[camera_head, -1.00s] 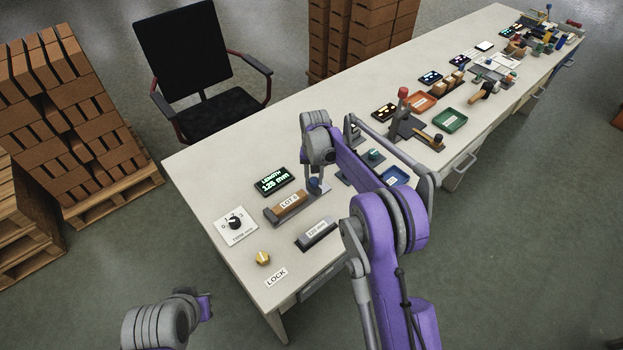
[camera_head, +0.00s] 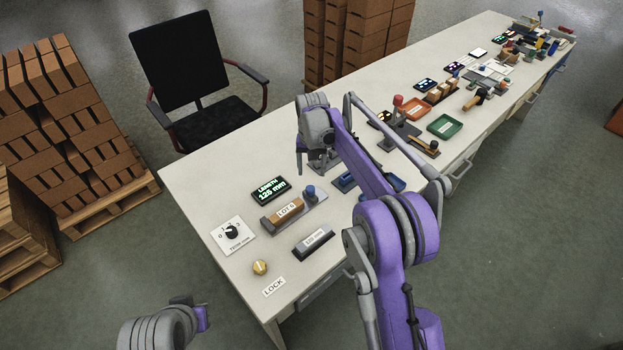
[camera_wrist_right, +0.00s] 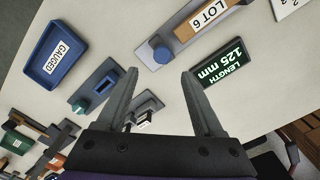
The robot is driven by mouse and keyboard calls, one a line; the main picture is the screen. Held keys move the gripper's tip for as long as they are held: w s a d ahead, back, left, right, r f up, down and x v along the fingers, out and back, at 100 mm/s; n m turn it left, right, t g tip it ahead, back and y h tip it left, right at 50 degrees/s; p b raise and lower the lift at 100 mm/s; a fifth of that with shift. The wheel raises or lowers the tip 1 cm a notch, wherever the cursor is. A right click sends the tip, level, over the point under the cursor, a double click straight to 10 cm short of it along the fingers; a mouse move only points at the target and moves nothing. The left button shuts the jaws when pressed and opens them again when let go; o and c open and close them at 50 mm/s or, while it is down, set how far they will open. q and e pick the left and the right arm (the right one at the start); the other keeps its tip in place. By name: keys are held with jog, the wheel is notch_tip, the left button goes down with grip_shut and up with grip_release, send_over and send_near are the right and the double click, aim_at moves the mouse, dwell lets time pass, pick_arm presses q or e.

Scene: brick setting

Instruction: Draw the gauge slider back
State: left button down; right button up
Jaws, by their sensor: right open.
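The gauge (camera_head: 272,228) is a grey rail on the table holding a brown brick labelled LOT 6 (camera_head: 270,219). Its slider has a blue round knob (camera_head: 310,191) at the brick's right end; I cannot tell whether the slider touches the brick. In the wrist view the knob (camera_wrist_right: 162,53) lies just beyond and between the fingertips, beside the brick (camera_wrist_right: 188,31). My right gripper (camera_wrist_right: 160,74) is open and empty. In the head view my right gripper (camera_head: 300,172) is beyond the knob, apart from it. My left arm shows at the bottom left, its fingers out of sight.
A display (camera_head: 270,190) reads LENGTH 125 mm. A dial plate (camera_head: 233,244), a yellow knob (camera_head: 260,267) by a LOCK label and a dark labelled block (camera_head: 313,243) stand nearby. A blue GAUGED tray (camera_wrist_right: 56,55) and a teal-knobbed fixture (camera_wrist_right: 104,86) are close to my right gripper.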

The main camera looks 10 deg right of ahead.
notch_tip(320, 180, up, 3)
jog(key=shift+f, duration=0.1)
dwell(0.5)
jog(key=s+d+r+n+t, duration=0.15)
jog(key=s+r, duration=0.25)
jog(key=s, duration=0.4)
jog(key=s+d+r+t, duration=0.15)
jog(key=s+r, duration=0.25)
jog(key=s, duration=0.4)
jog(key=s+d+f+t, duration=0.1)
jog(key=s+f, duration=0.2)
jog(key=s, duration=0.7)
jog(key=s+d+f+n+t, duration=0.1)
jog(key=s+f, duration=0.3)
jog(key=s, duration=0.7)
jog(key=shift+d+n, duration=0.1)
jog(key=shift+n, duration=0.15)
